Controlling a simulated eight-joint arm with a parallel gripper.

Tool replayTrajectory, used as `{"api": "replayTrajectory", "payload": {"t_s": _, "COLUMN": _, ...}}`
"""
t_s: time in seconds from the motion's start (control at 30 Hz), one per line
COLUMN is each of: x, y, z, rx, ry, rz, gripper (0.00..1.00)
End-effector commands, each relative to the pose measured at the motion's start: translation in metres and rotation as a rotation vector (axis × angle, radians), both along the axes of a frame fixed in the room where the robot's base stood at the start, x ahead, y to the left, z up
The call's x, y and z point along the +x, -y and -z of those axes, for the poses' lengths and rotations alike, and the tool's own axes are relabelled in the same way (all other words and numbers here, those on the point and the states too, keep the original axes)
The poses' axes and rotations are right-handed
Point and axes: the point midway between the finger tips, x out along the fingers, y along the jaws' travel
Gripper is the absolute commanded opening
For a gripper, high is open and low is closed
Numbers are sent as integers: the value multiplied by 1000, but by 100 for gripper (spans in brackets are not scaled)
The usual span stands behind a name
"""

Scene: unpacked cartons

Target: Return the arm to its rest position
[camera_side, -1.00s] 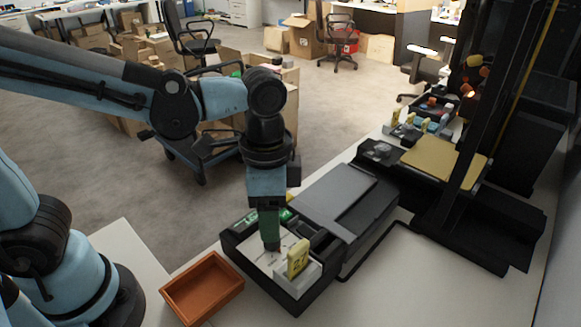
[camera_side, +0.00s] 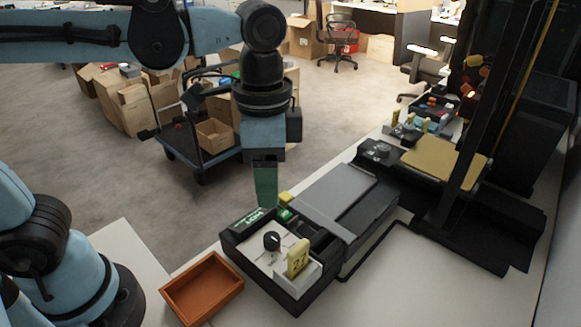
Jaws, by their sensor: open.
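My gripper (camera_side: 266,205) points straight down and hangs above the left end of a black machine. Its fingers look empty and stand clear of the panel below. The gap between the fingers is hard to see from this side. The machine's white control panel (camera_side: 258,255) carries a round black knob (camera_side: 272,241), which shows in full below and slightly right of the fingers. A yellow tag (camera_side: 298,258) stands upright at the panel's right side.
An orange-brown open tray (camera_side: 202,290) sits on the white table left of the machine. The machine's grey lid (camera_side: 335,200) extends right. A tall black frame (camera_side: 485,130) stands at the right. A cart with cartons (camera_side: 215,136) is on the floor behind.

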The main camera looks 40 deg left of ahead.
Motion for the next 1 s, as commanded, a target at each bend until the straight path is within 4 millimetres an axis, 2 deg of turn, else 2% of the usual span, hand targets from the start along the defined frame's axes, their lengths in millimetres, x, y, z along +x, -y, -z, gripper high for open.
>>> {"api": "replayTrajectory", "payload": {"t_s": 0.17, "x": 4, "y": -22, "z": 8, "rx": -37, "ry": 78, "rz": -114, "gripper": 56}}
{"api": "replayTrajectory", "payload": {"t_s": 0.4, "x": 12, "y": -87, "z": 33, "rx": -151, "ry": 343, "rz": -474, "gripper": 56}}
{"api": "replayTrajectory", "payload": {"t_s": 0.6, "x": 12, "y": -126, "z": 48, "rx": -219, "ry": 524, "rz": -691, "gripper": 56}}
{"api": "replayTrajectory", "payload": {"t_s": 0.73, "x": 12, "y": -136, "z": 52, "rx": -239, "ry": 578, "rz": -750, "gripper": 56}}
{"api": "replayTrajectory", "payload": {"t_s": 1.0, "x": 12, "y": -138, "z": 52, "rx": -244, "ry": 588, "rz": -760, "gripper": 56}}
